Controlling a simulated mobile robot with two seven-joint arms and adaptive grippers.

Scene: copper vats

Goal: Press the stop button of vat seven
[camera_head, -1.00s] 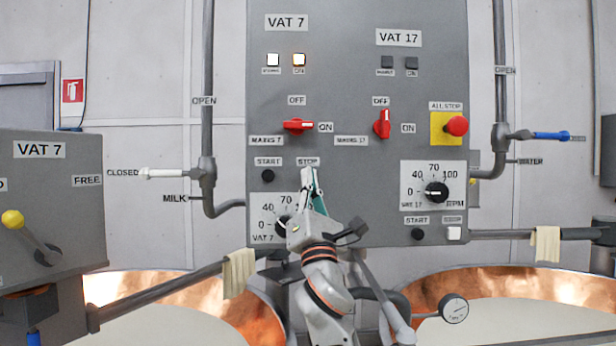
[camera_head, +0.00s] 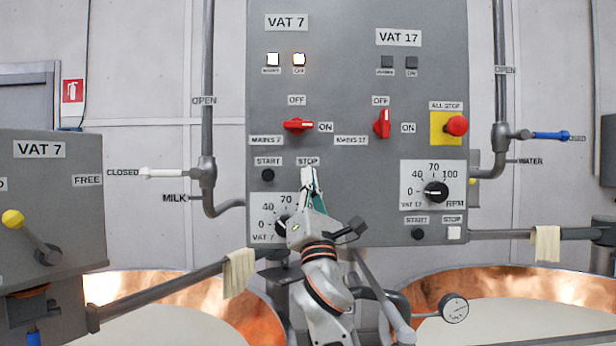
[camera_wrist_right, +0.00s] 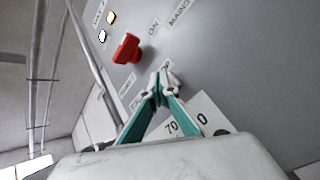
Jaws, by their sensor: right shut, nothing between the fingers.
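The grey control panel (camera_head: 345,100) carries the VAT 7 sign (camera_head: 287,22) on its left half. There, the STOP label (camera_head: 308,161) sits right of the START label and the black START button (camera_head: 268,175). My right gripper (camera_head: 308,172) is shut and empty, its fingertips just below the STOP label. The stop button itself is hidden behind the fingers; I cannot tell whether they touch it. In the wrist view the closed fingertips (camera_wrist_right: 164,78) are at or very near the panel face. My left gripper is not in view.
Two vat 7 lamps (camera_head: 286,60) are lit. The red mains 7 switch (camera_head: 298,126) is above my fingers, the vat 7 dial (camera_head: 283,224) partly behind my gripper. The yellow-backed all-stop button (camera_head: 456,126) and vat 17 controls are to the right. Copper vats (camera_head: 540,285) stand below.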

